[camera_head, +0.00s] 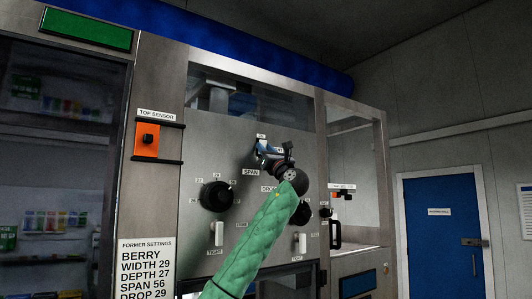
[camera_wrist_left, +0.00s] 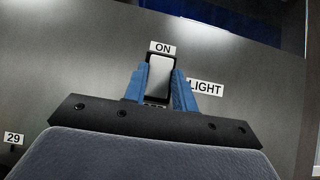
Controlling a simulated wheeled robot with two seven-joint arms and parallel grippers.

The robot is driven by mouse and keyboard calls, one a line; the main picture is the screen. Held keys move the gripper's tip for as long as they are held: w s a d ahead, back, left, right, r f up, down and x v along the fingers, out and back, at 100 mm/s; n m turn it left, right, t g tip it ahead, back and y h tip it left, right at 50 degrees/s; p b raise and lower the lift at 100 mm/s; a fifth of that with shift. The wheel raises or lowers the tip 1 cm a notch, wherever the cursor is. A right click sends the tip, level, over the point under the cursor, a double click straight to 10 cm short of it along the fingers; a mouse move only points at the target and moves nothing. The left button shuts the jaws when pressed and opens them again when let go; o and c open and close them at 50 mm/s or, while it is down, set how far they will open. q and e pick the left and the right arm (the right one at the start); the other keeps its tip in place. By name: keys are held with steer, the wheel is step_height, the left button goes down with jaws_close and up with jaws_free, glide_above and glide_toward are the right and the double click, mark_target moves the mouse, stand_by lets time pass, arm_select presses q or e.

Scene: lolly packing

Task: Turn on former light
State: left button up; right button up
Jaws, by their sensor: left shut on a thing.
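The light switch (camera_wrist_left: 160,72) is a white rocker on the grey metal panel, with an ON label above it and a LIGHT label to its right. My left gripper (camera_head: 263,147) reaches up to the panel on its green-sleeved arm. In the left wrist view, the two blue fingers of the gripper (camera_wrist_left: 160,88) stand on either side of the switch, shut on it. In the head view the gripper mostly hides the switch. The lower end of the switch is partly hidden in the wrist view. My right gripper is in neither view.
Below the switch are a black SPAN knob (camera_head: 217,196), another dark knob (camera_head: 302,211) and white switches (camera_head: 217,234). An orange TOP SENSOR block (camera_head: 147,140) and a FORMER SETTINGS sign (camera_head: 146,270) are at left. A blue door (camera_head: 443,235) is at far right.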

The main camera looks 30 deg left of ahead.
arm_select(q)
steer(key=shift+d+r+g+h+b, duration=0.15)
steer(key=shift+g+h+b, duration=0.1)
steer(key=shift+h, duration=0.25)
steer(key=shift+r+g+h+b, duration=0.15)
steer(key=shift+h+b, duration=0.1)
steer(key=shift+h, duration=0.25)
steer(key=shift+r+h, duration=0.1)
steer(key=shift+h, duration=0.2)
steer(key=shift+o, duration=0.2)
steer(key=o, duration=1)
steer(key=shift+c, duration=0.2)
